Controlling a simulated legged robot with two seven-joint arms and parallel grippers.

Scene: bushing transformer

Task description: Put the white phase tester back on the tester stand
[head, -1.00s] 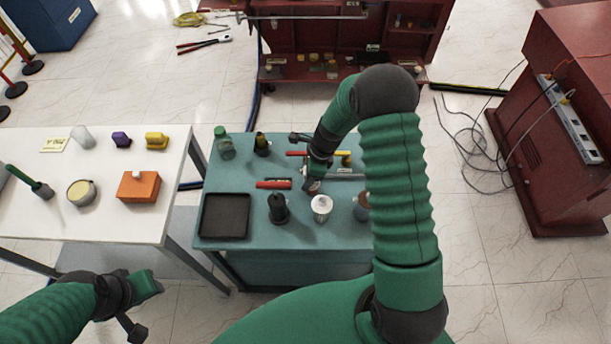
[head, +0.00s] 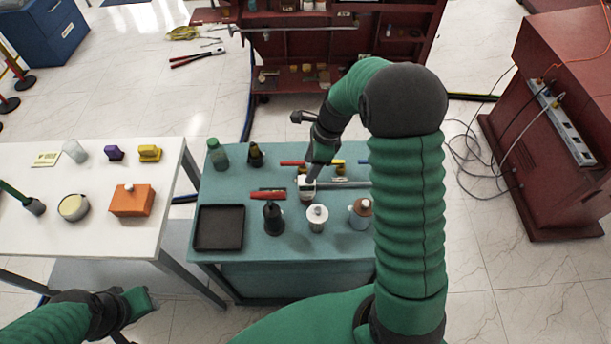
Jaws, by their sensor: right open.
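On the teal workbench (head: 232,183), a small whitish object (head: 306,196) sits right below my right gripper (head: 308,179); it may be the phase tester, but I cannot tell. My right gripper points down with its jaws open. It overlaps the top of that object, and I cannot tell whether they touch. A white-topped round piece (head: 317,217) stands just in front of it. I cannot make out for certain which piece is the tester stand. My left gripper (head: 146,299) is low at the left, away from both tables, and its jaws are unclear.
Close by stand a black bottle-like piece (head: 273,218), a brown-topped grey jar (head: 361,213) and red-handled tools (head: 268,195). A black tray (head: 219,228) lies at the bench's left. A white table (head: 95,222) holds an orange box (head: 132,200). My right arm hides the bench's right side.

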